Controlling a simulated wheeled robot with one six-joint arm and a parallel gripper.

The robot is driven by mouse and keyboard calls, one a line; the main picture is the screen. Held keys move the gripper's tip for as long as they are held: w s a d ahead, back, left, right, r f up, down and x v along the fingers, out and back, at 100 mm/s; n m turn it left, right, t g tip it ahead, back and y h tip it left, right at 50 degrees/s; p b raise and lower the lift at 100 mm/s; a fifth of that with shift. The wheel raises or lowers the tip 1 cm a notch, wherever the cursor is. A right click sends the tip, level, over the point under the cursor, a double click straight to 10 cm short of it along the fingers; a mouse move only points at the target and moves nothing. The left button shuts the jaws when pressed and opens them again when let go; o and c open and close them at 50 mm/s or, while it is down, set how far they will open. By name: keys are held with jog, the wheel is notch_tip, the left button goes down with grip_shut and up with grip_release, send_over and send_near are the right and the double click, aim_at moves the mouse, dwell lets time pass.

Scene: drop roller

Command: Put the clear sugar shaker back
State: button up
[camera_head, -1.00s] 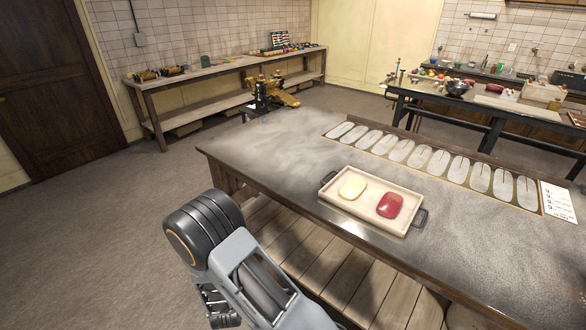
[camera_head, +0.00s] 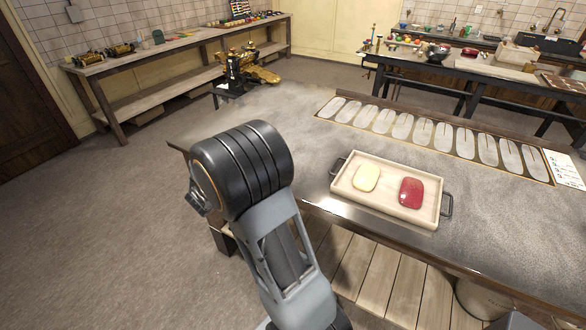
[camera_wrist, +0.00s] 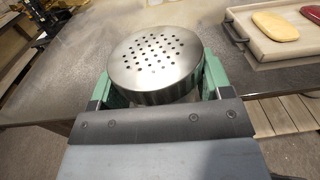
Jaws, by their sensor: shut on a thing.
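My gripper (camera_wrist: 156,92) is shut on the sugar shaker (camera_wrist: 155,58), whose round metal lid with many small holes faces the wrist camera. The green fingers sit on either side of it. The shaker's clear body is hidden below the lid. In the wrist view it is held in front of the grey table (camera_wrist: 55,88); I cannot tell its height. In the head view my arm hides the gripper and the shaker.
On the grey table (camera_head: 300,120) a wooden tray (camera_head: 435,207) holds a cream slab (camera_head: 366,178) and a red slab (camera_head: 411,192). A row of pale ovals (camera_head: 424,131) lies along the far edge. A brass machine (camera_head: 262,75) stands past the table's left end.

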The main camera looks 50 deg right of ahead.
jog(key=s+d+r+m+g, duration=0.4)
jog(key=s+d+r+g, duration=0.15)
jog(key=d, duration=0.25)
jog(key=w+d+f, duration=0.2)
jog(key=d+f, duration=0.1)
jog(key=w+d+f+p, duration=0.1)
jog(key=w+d+f, duration=0.1)
jog(key=d+f, duration=0.1)
jog(key=w+d+f, duration=0.2)
jog(key=d+f, duration=0.1)
jog(key=d, duration=0.2)
jog(key=shift+w+f+p, duration=0.1)
jog(key=shift+f+p, duration=0.2)
notch_tip(320, 180, down, 3)
jog(key=shift+r+p, duration=0.1)
jog(key=shift+p, duration=0.45)
jog(key=shift+f, duration=0.25)
jog(key=shift+f, duration=0.1)
